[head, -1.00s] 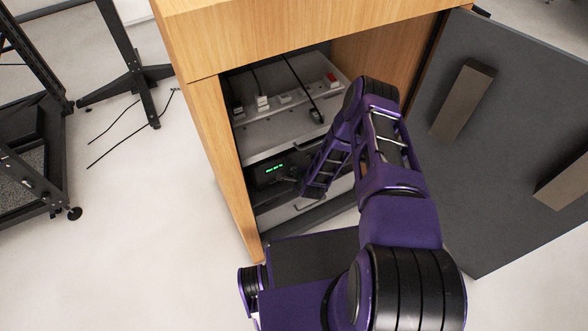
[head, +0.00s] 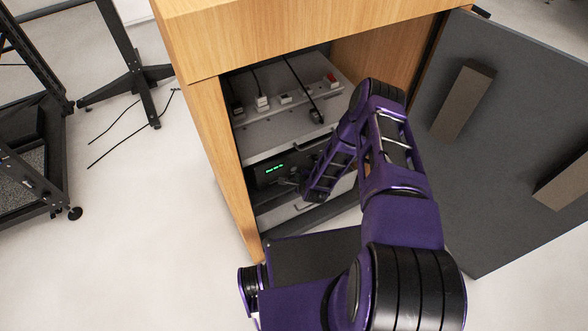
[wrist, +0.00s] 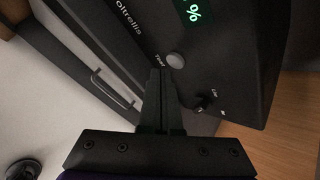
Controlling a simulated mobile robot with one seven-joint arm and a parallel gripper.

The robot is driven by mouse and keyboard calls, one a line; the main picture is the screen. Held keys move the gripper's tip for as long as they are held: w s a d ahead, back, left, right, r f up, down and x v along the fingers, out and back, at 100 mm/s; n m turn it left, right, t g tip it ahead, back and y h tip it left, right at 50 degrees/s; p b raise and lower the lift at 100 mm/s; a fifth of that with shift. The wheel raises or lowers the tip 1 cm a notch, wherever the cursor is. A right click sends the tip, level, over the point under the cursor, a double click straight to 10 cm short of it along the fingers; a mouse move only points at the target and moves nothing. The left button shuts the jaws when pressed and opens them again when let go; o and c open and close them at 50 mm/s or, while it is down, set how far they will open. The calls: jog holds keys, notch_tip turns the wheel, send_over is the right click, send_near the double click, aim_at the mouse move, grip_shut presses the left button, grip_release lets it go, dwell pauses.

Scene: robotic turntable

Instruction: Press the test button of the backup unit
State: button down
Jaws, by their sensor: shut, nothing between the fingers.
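The backup unit (head: 262,178) is a black box on a lower level of the open wooden cabinet, with a green lit display (head: 275,168). In the wrist view its dark front (wrist: 225,65) fills the upper right. A round grey button (wrist: 175,61) marked "Test" sits on that front, below the display showing a green % sign (wrist: 192,10). My gripper (wrist: 160,72) is shut and empty. Its fingertips are just left of and below the button in the picture. I cannot tell whether they touch the unit's front. In the head view the gripper is small and dark before the unit.
A small black knob or switch (wrist: 204,102) sticks out right of my fingers. A drawer with a metal handle (wrist: 112,88) lies to the left. A shelf with plugs and a power strip (head: 290,115) is above the unit. The open grey door (head: 490,150) stands right.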

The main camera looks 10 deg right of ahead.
jog(key=shift+s+d+p, duration=0.15)
jog(key=shift+s+d, duration=0.1)
jog(key=shift+s, duration=0.55)
jog(key=shift+s+d+p, duration=0.2)
jog(key=shift+s+d, duration=0.1)
jog(key=shift+s, duration=0.45)
jog(key=shift+s+d+p, duration=0.15)
jog(key=shift+s+d, duration=0.1)
jog(key=shift+s, duration=0.55)
